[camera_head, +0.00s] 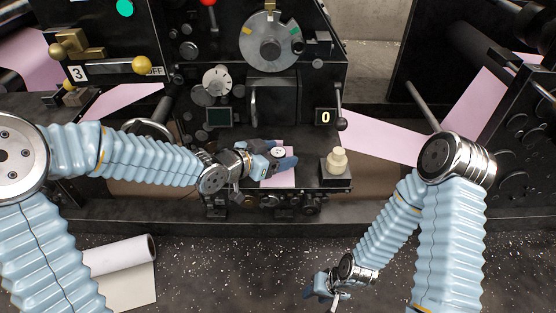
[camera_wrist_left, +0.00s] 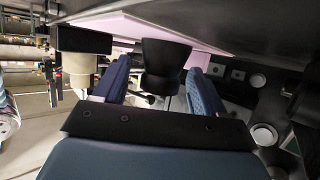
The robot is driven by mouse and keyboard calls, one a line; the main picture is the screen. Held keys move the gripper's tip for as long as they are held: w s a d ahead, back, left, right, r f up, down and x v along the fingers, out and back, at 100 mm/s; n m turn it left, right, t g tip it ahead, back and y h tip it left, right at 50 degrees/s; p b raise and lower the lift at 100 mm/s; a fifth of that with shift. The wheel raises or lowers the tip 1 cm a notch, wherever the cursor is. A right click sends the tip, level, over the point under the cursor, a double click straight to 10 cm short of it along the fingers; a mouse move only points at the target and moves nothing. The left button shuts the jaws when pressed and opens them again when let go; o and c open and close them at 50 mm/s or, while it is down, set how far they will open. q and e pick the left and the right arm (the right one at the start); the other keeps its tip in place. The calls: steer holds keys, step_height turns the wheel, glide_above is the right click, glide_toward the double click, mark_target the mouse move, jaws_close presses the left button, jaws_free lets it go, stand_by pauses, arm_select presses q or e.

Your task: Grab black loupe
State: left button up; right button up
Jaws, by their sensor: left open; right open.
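The black loupe (camera_wrist_left: 165,62) stands between the two blue fingers of my left gripper (camera_wrist_left: 160,82) in the left wrist view, with a gap on each side. In the head view the loupe (camera_head: 278,152) shows mostly as its pale round top, on a small pink-covered ledge of the press. My left gripper (camera_head: 281,156) is open around it there, reaching in from the left. My right gripper (camera_head: 324,291) hangs low, away from the ledge, and is open; it looks empty.
A cream knobbed object (camera_head: 337,161) on a black block stands right of the loupe. The dark press panel with dials (camera_head: 272,42) rises behind. A white paper roll (camera_head: 122,254) lies at lower left. The speckled floor (camera_head: 240,262) in front is mostly clear.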

arm_select(q)
steer(key=shift+w, duration=0.1)
steer(key=shift+c, duration=0.5)
steer(key=c, duration=1.1)
